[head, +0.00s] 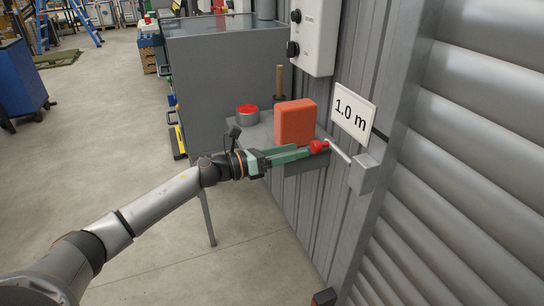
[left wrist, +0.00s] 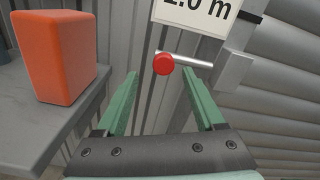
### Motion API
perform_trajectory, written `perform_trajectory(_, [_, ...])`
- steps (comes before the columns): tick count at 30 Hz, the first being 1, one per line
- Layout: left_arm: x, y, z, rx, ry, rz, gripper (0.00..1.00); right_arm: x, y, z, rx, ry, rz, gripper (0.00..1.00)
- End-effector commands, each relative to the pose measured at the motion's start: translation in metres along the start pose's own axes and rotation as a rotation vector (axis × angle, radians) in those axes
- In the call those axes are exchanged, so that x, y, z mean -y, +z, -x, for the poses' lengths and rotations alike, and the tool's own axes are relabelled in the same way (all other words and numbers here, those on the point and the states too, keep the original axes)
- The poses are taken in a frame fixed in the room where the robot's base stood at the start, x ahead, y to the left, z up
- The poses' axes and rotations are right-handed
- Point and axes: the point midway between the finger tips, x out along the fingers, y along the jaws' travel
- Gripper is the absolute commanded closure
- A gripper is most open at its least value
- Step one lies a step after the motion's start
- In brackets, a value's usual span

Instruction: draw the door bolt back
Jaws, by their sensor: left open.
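The door bolt is a thin silver rod (head: 339,152) with a round red knob (head: 319,147) on its left end. The rod's right end meets a grey bracket (head: 366,174) beside the ribbed shutter. My left gripper (head: 308,151) is open, its green fingers pointing at the knob. In the left wrist view the fingers (left wrist: 161,74) are spread, with the red knob (left wrist: 163,64) in line with the gap, at or just past the tips. The rod (left wrist: 193,61) runs right from it above the right fingertip. I cannot tell if a finger touches the knob. My right gripper is out of view.
An orange block (head: 295,123) stands on a grey shelf (head: 262,134), close behind the left gripper. A red-topped tin (head: 247,113) is there too. A "1.0 m" sign (head: 353,112) hangs above the bolt. Open floor (head: 130,150) lies to the left.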

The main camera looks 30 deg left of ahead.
Motion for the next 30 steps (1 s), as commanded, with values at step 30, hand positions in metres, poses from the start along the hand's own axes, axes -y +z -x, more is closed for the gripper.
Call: perform_trajectory(30, [0.000, 0.001, 0.061, 0.000, 0.000, 0.000, 0.30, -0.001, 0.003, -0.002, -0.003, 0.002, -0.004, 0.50])
